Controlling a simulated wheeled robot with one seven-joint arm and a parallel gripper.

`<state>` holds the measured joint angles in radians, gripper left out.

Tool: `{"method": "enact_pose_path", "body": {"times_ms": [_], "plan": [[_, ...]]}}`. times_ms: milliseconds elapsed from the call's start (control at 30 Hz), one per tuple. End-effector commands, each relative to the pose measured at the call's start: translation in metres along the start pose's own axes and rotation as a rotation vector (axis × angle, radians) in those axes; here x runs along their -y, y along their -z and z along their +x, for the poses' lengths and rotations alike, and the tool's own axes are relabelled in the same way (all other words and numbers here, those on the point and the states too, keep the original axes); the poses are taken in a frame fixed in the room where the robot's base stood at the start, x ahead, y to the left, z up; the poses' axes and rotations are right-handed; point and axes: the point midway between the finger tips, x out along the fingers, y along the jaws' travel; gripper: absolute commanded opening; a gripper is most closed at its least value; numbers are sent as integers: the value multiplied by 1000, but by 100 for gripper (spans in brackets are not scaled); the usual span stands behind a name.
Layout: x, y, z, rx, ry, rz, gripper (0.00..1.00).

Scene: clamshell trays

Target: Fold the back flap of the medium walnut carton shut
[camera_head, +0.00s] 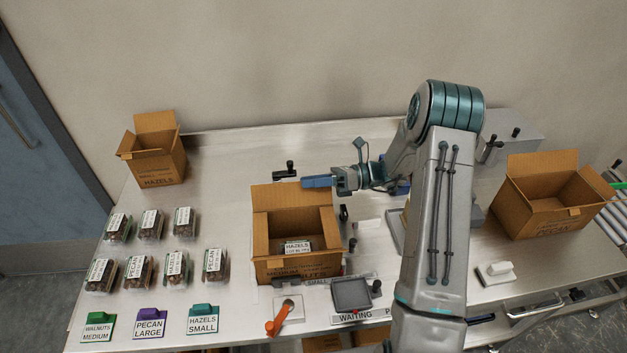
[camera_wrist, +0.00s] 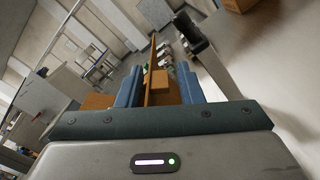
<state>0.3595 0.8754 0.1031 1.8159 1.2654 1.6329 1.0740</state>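The medium walnut carton (camera_head: 297,267) stands upright at the middle of the bench, its top open. Its back flap (camera_head: 285,197) stands up along the rear edge, and the other visible flaps are also unfolded. A clamshell labelled HAZELS (camera_head: 297,246) lies inside. My gripper (camera_head: 304,182) is level with the top of the back flap, near its right end, reaching in from the right. In the wrist view my gripper (camera_wrist: 160,90) has its blue fingers apart, with brown cardboard (camera_wrist: 159,78) showing between them. Whether they touch it cannot be told.
A small hazels carton (camera_head: 160,165) stands open at the back left, another open carton (camera_head: 550,205) at the right. Several clamshells (camera_head: 151,225) and three label cards (camera_head: 150,323) lie at left.

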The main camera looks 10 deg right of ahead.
Motion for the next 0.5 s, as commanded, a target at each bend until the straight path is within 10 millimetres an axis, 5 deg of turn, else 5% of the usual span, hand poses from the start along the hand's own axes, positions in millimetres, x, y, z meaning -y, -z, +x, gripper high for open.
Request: {"method": "enact_pose_path", "body": {"times_ms": [33,100,500], "plan": [[0,0,0,0,0,0,18],[0,0,0,0,0,0,0],[0,0,0,-1,-1,-5,0]]}}
